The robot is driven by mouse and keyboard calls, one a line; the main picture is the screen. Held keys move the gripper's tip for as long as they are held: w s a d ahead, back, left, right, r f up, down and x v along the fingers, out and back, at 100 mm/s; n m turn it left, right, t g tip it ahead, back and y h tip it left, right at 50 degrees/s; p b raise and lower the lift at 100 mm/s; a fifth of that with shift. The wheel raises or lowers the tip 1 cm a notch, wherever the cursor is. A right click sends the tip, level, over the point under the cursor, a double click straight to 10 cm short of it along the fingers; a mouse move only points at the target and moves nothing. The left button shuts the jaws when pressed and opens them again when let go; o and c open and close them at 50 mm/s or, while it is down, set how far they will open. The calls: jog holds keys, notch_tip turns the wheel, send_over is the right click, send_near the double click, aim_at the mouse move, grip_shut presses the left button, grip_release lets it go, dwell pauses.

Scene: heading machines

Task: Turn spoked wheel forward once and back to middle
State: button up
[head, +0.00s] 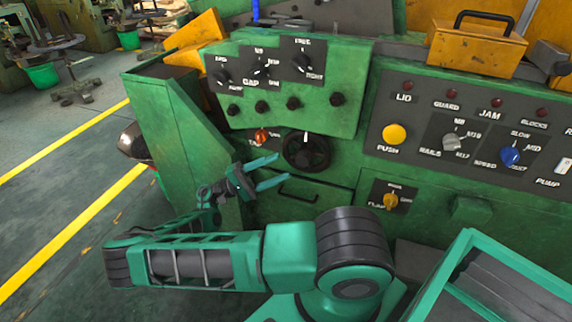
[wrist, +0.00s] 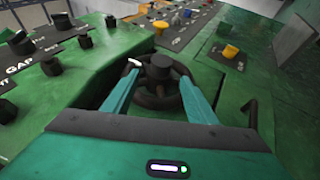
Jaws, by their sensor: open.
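The spoked wheel (head: 307,152) is a small black handwheel low on the green machine front, below the panel of knobs. A white mark stands at its top edge. In the wrist view the wheel (wrist: 160,72) lies straight ahead, with its dark hub in the middle. My gripper (head: 277,171) is open, just left of the wheel in the head view. In the wrist view its teal fingers (wrist: 160,100) reach toward the wheel's two sides. I cannot tell whether they touch the rim. Part of the wheel's near rim is behind the fingers.
An orange-red knob (head: 261,135) sits close left of the wheel. Several black knobs (head: 293,103) are above. A drawer handle (head: 299,193) lies below. A yellow flap knob (head: 390,202) is to the right. Open floor (head: 60,150) lies at the left.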

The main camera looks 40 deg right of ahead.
jog(key=v, duration=0.3)
jog(key=shift+w+a+f, duration=0.2)
jog(key=shift+w+a, duration=0.05)
dwell(0.4)
